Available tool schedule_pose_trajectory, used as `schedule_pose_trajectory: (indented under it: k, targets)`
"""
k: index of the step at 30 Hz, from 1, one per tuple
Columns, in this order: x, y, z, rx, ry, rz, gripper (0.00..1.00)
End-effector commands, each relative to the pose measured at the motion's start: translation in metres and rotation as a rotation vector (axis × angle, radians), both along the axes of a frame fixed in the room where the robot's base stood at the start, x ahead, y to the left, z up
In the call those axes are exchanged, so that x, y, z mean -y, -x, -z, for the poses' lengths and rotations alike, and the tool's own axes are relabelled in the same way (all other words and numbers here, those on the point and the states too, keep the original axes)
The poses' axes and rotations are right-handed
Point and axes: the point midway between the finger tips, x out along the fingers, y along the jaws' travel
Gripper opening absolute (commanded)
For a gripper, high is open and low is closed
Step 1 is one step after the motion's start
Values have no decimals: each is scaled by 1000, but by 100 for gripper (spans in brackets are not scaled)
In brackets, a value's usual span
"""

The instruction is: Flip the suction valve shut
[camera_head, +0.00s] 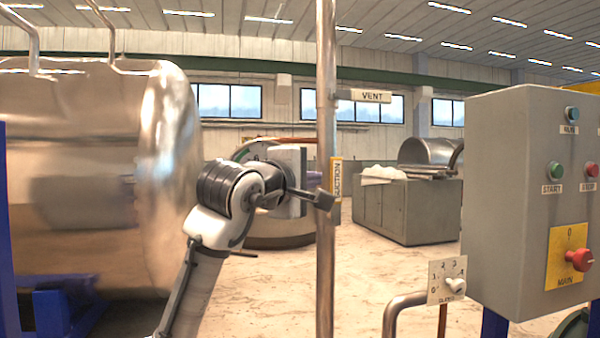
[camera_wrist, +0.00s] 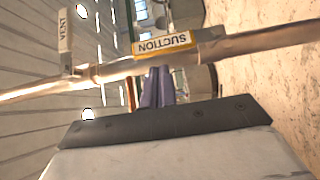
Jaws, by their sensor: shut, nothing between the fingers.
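The suction valve carries a yellow-edged plate marked SUCTION (camera_head: 337,178), which lies along the upright metal pipe (camera_head: 326,270). The plate also shows in the wrist view (camera_wrist: 163,44), upside down along the pipe. My gripper (camera_head: 315,178) is just left of the pipe at the plate's height, its purple fingers partly hidden by the hand and pipe. In the wrist view its fingers (camera_wrist: 157,76) are together and empty, pointing at the pipe beside the plate. I cannot tell whether they touch it.
A VENT plate (camera_head: 372,96) sticks out sideways higher on the pipe. A large steel tank (camera_head: 80,180) stands left. A grey control box (camera_head: 515,200) and a numbered dial plate (camera_head: 446,281) stand right. A grey cabinet (camera_head: 435,210) is behind; open floor lies before it.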

Motion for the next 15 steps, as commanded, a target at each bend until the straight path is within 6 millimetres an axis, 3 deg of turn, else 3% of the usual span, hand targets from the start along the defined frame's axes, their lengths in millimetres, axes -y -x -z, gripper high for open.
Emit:
schedule_pose_trajectory:
  k: [6, 15]
  targets:
    - [12, -23, -1, 0, 0, 0, 0]
    - [14, -27, 0, 1, 0, 0, 0]
